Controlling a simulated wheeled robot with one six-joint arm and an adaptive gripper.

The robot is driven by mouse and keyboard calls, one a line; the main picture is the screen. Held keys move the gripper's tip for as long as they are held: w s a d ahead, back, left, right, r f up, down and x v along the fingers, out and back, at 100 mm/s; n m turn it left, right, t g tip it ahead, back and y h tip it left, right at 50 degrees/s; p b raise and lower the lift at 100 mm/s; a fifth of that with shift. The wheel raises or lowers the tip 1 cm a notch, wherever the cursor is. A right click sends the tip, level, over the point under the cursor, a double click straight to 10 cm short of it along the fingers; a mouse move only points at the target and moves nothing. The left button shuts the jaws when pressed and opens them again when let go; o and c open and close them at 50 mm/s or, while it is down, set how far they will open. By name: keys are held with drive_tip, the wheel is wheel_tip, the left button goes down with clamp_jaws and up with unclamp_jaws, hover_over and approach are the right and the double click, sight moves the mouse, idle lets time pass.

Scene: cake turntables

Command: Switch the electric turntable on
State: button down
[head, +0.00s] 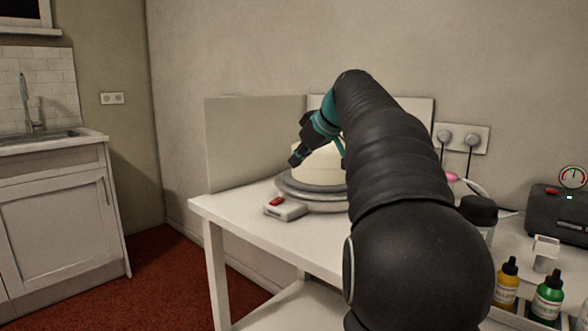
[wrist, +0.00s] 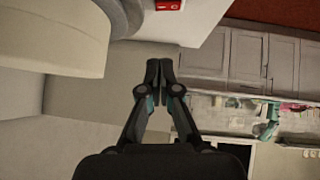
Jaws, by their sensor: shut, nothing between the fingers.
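The electric turntable (head: 318,203) is a grey round base on the white table, with a pale cake (head: 318,168) on it, partly hidden by my arm.
The white table (head: 250,222) has free room at its front left. Pale panels (head: 253,140) stand behind the turntable. On the right are bottles (head: 547,296), a dark device with a gauge (head: 560,213) and wall plugs (head: 459,138). A sink cabinet (head: 60,200) stands at left.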

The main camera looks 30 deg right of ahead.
hover_over(283, 204)
drive_tip(key=f, duration=0.5)
drive_tip(key=shift+s+a+f, duration=0.1)
drive_tip(key=shift+s+f, duration=0.15)
drive_tip(key=shift+f, duration=0.1)
drive_tip(key=f, duration=0.3)
drive_tip(key=shift+w+d+f, duration=0.1)
drive_tip(key=shift+w+d, duration=0.1)
drive_tip(key=shift+d+f, duration=0.1)
drive_tip(key=shift+f, duration=0.4)
drive_tip(key=shift+w, duration=0.1)
